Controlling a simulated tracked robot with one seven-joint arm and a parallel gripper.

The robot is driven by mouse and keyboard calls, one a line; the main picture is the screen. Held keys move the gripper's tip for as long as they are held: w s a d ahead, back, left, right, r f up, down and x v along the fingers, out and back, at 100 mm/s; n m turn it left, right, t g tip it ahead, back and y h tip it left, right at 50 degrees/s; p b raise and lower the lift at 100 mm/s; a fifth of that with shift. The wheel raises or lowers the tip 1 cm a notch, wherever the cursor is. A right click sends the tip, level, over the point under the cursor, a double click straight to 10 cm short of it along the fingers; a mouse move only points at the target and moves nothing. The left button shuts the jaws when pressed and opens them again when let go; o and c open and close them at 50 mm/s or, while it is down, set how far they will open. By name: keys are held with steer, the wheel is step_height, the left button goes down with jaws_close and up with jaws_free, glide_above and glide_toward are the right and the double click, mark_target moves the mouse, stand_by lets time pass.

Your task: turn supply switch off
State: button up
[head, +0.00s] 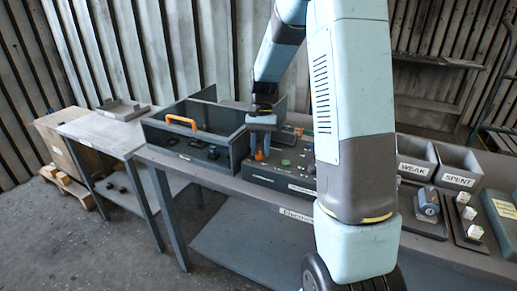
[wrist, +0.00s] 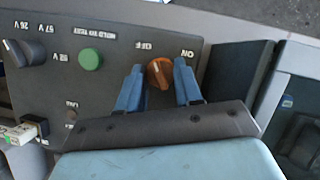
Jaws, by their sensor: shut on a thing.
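The supply switch is an orange rotary knob (wrist: 158,73) on a dark control panel (wrist: 112,62). Labels OFF and ON stand beside it, upside down in the wrist view. My gripper (wrist: 159,88) has one blue finger on each side of the knob and is shut on it. In the head view my gripper (head: 261,140) reaches down over the panel at the bench, with a bit of the orange knob (head: 259,155) showing under it. I cannot tell surely which label the knob points at.
A green button (wrist: 91,58) and a dark selector knob (wrist: 24,52) are on the same panel. A grey open box (head: 190,146) with an orange handle stands left of the panel. Bins marked WEAK (head: 413,169) and SPENT (head: 459,181) are to the right.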

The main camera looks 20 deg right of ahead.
steer(key=n+h, duration=0.2)
steer(key=n, duration=0.2)
steer(key=shift+a+n, duration=0.1)
steer(key=shift+n, duration=0.3)
stand_by(0.4)
steer(key=o, duration=1)
steer(key=shift+w+r, duration=0.15)
steer(key=shift+r, duration=0.05)
steer(key=v, duration=1.3)
steer(key=shift+w, duration=0.2)
steer(key=shift+r, duration=0.1)
